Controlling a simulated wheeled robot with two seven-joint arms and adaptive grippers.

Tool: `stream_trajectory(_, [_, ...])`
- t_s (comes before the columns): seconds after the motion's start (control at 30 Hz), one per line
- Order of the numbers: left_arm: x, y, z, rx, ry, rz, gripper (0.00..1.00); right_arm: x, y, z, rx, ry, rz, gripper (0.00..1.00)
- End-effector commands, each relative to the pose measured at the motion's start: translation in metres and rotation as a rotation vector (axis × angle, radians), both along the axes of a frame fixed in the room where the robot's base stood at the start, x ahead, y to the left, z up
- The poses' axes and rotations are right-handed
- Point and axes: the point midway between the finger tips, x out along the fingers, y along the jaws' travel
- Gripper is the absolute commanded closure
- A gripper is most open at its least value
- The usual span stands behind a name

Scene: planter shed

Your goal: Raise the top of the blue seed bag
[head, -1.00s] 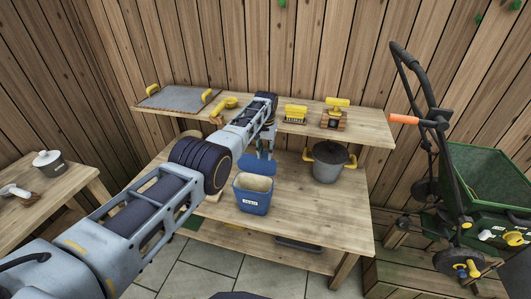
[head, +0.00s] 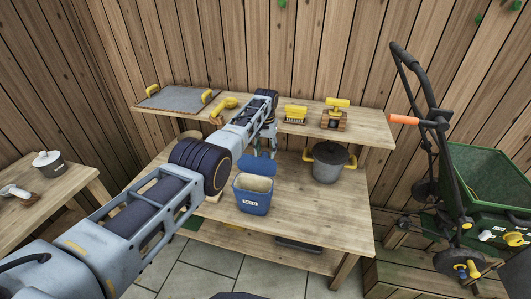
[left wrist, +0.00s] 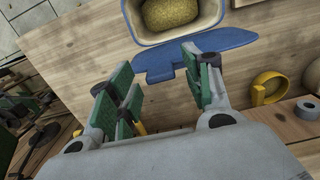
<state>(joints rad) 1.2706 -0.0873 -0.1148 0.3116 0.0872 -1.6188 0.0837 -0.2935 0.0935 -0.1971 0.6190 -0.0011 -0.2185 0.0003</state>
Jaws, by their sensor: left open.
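The blue seed bag (head: 252,200) stands on the lower bench top, its mouth open and tan seed (left wrist: 170,12) showing inside. Its blue top (head: 262,163) is hinged at the back rim and stands open, away from the mouth. In the left wrist view the top (left wrist: 240,40) spreads out from the rim towards my fingers. My left gripper (head: 268,147) is just behind the top, with its fingers apart. In the left wrist view the open left gripper (left wrist: 165,85) holds nothing; one finger overlaps the top, and contact is unclear. My right gripper is out of view.
A grey pot (head: 328,163) with yellow handles stands to the right of the bag. The raised shelf (head: 365,125) behind carries a tray (head: 178,97), a yellow scoop (head: 225,103) and yellow brushes (head: 296,113). The bench front right of the bag is clear.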

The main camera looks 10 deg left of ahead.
Motion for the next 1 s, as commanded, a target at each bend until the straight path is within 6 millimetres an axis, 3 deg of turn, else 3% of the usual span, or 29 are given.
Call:
stream_trajectory(0.2, [0.001,0.000,0.019,0.000,-0.001,0.000,0.50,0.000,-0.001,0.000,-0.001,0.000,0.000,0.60])
stream_trajectory(0.7, [0.004,0.000,0.091,0.000,0.000,0.000,0.50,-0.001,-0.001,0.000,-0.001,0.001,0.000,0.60])
stream_trajectory(1.0, [0.004,0.000,0.107,0.000,0.002,0.000,0.50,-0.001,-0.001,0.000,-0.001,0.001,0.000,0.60])
